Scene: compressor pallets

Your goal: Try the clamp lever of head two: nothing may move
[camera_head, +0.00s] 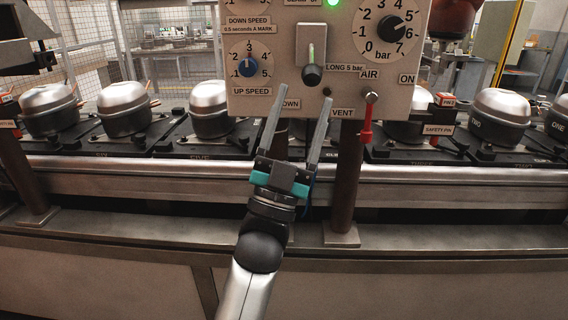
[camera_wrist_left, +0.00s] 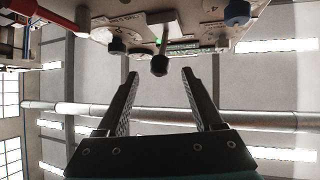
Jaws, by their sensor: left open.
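A grey control panel (camera_head: 275,60) stands in front of the compressor row. A lever with a dark round knob (camera_head: 312,74) sits in a pale slotted plate on it, pointing down; its knob also shows in the left wrist view (camera_wrist_left: 160,66). No label naming head two is readable on the panel. My right gripper is out of view.
A green lamp (camera_head: 333,2) glows above. Several compressors, one at left (camera_head: 124,108), stand on pallets along a metal rail (camera_head: 140,176).

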